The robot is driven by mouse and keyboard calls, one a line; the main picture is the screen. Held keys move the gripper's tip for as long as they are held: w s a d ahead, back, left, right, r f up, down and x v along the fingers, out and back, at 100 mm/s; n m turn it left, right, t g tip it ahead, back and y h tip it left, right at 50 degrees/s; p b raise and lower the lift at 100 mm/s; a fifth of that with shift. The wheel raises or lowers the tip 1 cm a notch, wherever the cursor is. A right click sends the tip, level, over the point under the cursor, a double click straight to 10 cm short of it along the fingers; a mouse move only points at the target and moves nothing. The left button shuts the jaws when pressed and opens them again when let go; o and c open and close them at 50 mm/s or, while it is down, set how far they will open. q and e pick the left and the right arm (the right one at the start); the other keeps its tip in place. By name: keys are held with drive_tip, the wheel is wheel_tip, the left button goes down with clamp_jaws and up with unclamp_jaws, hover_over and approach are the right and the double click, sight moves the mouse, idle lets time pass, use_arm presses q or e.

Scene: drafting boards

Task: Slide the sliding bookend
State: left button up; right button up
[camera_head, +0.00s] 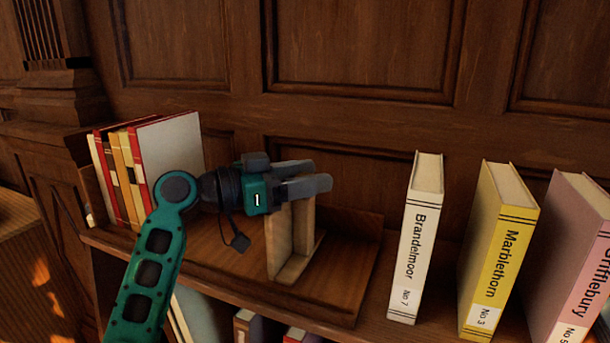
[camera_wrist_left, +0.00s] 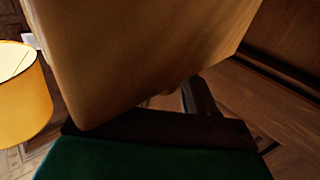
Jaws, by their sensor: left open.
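The sliding bookend (camera_head: 280,247) is a pale wooden upright with a foot, standing in a low wooden tray (camera_head: 345,290) on the shelf. My left gripper (camera_head: 318,174) is open at the top of the bookend, with its fingers pointing right. The fingers hide the bookend's upper edge in the head view, and I cannot tell whether they touch it. In the left wrist view a broad tan panel, apparently the bookend (camera_wrist_left: 140,50), fills the upper middle, very close to the jaws. My right gripper is not in view.
Several red, yellow and white books (camera_head: 172,148) stand at the tray's left end, with a gap before the bookend. Brandelmoor (camera_head: 416,235), Marblethorn (camera_head: 500,245) and a pink book (camera_head: 572,255) stand to the right. Wood panelling (camera_head: 360,50) rises behind. A yellow lampshade (camera_wrist_left: 22,100) shows in the wrist view.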

use_arm(q)
drive_tip(key=shift+c, duration=0.3)
clamp_jaws()
drive_tip(key=s+d, duration=0.4)
drive_tip(key=d, duration=0.5)
drive_tip(key=shift+o, duration=0.3)
unclamp_jaws()
drive_tip(key=shift+d, duration=0.15)
drive_tip(key=shift+a, duration=0.2)
